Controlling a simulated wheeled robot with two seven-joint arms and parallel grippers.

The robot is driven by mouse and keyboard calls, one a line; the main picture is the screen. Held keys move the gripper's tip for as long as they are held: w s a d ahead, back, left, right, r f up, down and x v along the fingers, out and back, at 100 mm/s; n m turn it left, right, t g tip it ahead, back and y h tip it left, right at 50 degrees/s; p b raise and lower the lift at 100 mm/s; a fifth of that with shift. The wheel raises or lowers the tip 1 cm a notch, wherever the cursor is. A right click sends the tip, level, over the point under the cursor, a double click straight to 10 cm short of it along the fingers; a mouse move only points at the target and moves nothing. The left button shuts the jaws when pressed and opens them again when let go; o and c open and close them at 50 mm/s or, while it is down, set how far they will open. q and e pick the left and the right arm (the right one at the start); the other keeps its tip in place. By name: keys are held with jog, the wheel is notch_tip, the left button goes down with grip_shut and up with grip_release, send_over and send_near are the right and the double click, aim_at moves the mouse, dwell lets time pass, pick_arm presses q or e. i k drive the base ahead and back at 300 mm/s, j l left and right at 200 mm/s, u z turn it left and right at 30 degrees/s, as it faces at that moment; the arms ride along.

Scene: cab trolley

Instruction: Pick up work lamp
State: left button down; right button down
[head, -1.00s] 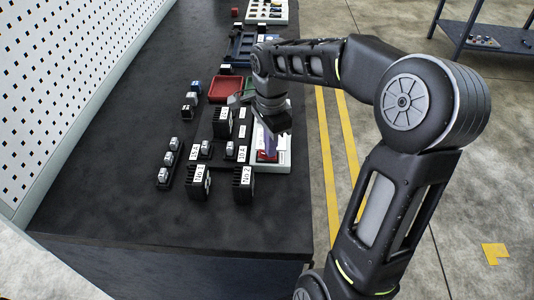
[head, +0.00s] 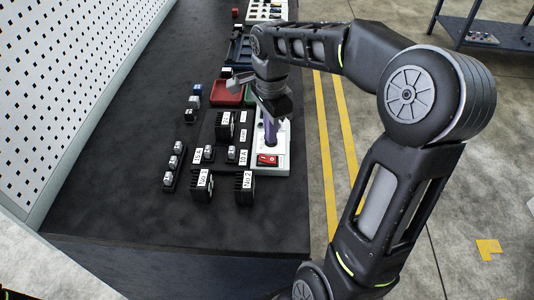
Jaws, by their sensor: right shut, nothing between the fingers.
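My right gripper (head: 269,140) hangs pointing down over the white switch box (head: 280,166) at the right edge of the dark bench. Its jaws are shut, with nothing seen held; the narrow purplish fingers end just beyond the red rocker switch (head: 267,160) in the picture. I cannot tell if the tips touch the box. I cannot make out a work lamp with certainty; the gripper and forearm hide part of the bench. My left gripper is not in view.
Black ribbed blocks with labels (head: 202,184) and small grey-topped parts (head: 173,162) stand left of the switch box. A red tray (head: 226,92) lies beyond them. A white pegboard (head: 60,80) borders the left. The bench's front left is bare.

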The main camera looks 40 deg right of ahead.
aim_at(224, 127)
jog(key=k+j, duration=0.75)
jog(key=j, duration=0.2)
